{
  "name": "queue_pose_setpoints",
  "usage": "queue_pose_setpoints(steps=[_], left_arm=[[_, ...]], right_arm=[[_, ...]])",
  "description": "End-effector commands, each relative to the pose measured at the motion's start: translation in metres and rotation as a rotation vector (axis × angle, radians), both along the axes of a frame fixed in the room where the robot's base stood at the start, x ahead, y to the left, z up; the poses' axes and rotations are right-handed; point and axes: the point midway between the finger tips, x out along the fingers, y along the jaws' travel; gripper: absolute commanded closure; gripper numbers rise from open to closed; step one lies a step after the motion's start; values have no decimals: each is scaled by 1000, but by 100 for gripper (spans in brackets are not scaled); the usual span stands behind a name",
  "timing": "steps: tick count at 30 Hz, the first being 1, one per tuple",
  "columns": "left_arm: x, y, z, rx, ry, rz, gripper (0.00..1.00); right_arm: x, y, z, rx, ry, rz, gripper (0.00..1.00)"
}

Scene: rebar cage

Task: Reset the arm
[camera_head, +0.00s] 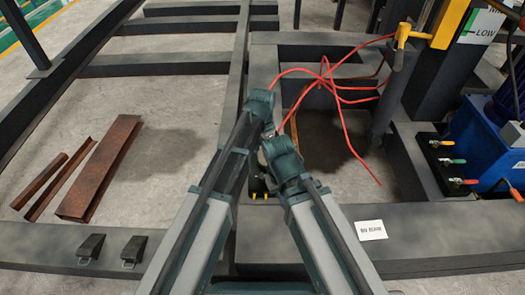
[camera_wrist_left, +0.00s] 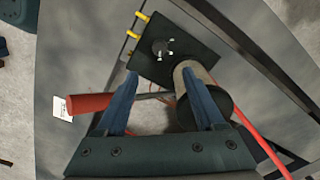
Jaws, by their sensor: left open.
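My left arm comes in from the lower left in the head view and reaches the middle. My left gripper (camera_head: 268,132) is partly hidden there by arm links. In the left wrist view its two blue fingers (camera_wrist_left: 160,75) stand apart, so it is open. A dark cylinder (camera_wrist_left: 204,106) shows behind the right finger, and a red cylinder (camera_wrist_left: 88,103) lies left of the left finger. I cannot tell whether either finger touches anything. My right arm (camera_head: 318,225) comes in from the lower right and ends close beside the left one; its gripper does not show.
Tangled red cables (camera_head: 325,80) lie over the dark frame (camera_head: 300,38) just beyond my arms. Rusty steel pieces (camera_head: 102,165) lie on the floor at left. A blue machine (camera_head: 480,150) with valves stands at right. A dark beam (camera_head: 440,228) crosses the front.

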Motion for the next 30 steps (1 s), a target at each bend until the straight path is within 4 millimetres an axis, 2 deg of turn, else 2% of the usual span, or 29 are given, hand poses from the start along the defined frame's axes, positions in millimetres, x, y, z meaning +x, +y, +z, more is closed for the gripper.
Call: queue_pose_setpoints(steps=[17,20,24,30], left_arm=[[-1,1,3,0,0,4,29],[-12,18,3,-1,-5,69,29],[-42,63,3,-7,-20,273,29],[-81,114,3,-17,-40,559,29]], right_arm=[[0,0,3,-1,0,-1,100],[0,0,3,-1,0,-1,100],[0,0,3,-1,0,-1,100],[0,0,3,-1,0,-1,100]])
